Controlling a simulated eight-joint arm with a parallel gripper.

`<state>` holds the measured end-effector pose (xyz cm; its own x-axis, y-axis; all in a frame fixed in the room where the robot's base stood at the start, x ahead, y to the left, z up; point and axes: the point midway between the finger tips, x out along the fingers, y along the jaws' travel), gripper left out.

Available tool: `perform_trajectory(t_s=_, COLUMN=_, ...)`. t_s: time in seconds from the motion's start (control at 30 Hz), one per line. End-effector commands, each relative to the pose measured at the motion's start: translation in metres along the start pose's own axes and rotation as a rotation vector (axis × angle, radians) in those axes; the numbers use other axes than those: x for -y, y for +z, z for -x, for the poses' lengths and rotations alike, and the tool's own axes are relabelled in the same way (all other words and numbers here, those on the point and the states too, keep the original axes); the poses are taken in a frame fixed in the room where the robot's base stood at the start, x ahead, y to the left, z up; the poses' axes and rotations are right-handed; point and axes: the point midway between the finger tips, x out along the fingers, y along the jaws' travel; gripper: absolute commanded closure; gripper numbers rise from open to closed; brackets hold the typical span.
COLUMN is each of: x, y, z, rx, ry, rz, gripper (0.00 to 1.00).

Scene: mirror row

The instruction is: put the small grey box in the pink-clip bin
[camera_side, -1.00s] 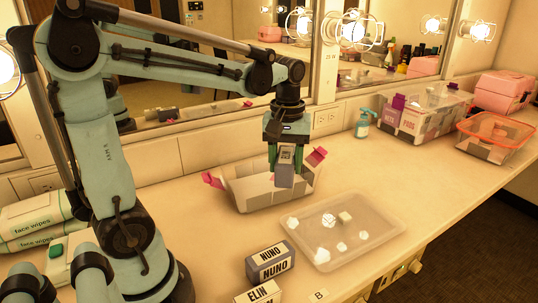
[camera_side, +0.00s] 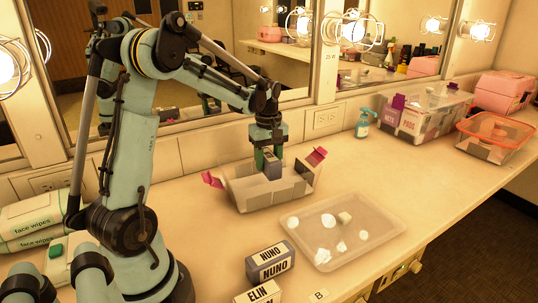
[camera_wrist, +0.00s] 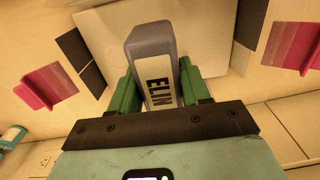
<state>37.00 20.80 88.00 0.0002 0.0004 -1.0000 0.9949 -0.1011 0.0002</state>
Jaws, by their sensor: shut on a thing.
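The small grey box (camera_side: 273,169) has a white label, which reads ELIN in the wrist view (camera_wrist: 150,42). My gripper (camera_side: 269,160) is shut on it, with a green finger on each side. The pink-clip bin (camera_side: 277,198) is a pale open bin with a raised pink clip at each end, and it stands below my gripper. The box hangs over the bin's opening, near its back; whether its lower end touches the bin floor I cannot tell. In the wrist view the pink clips (camera_wrist: 45,88) show on both sides of the box.
A shallow clear tray (camera_side: 375,242) with small pale items lies right of the bin. Boxes labelled NUNO (camera_side: 270,263) and ELIN (camera_side: 258,293) stand at the front. A soap bottle (camera_side: 363,124) and other bins (camera_side: 425,115) are farther right. The mirror wall (camera_side: 200,133) runs close behind.

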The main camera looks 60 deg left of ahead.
Motion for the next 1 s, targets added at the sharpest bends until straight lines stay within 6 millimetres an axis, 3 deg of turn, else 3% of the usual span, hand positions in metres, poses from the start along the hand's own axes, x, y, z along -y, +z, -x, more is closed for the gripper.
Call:
perform_trajectory(t_s=0.3, x=0.000, y=0.000, z=-0.038, rx=0.000, ry=0.000, rz=-0.002, gripper=0.87)
perform_trajectory(t_s=0.73, x=0.000, y=0.001, z=-0.044, rx=0.000, ry=0.000, rz=-0.002, gripper=0.87)
perform_trajectory(t_s=0.77, x=0.000, y=0.001, z=-0.044, rx=0.000, ry=0.000, rz=-0.002, gripper=0.52)
perform_trajectory(t_s=0.9, x=0.000, y=0.001, z=-0.044, rx=0.000, ry=0.000, rz=-0.002, gripper=0.30)
perform_trajectory(t_s=1.0, x=0.000, y=0.001, z=-0.044, rx=0.000, ry=0.000, rz=-0.002, gripper=0.28)
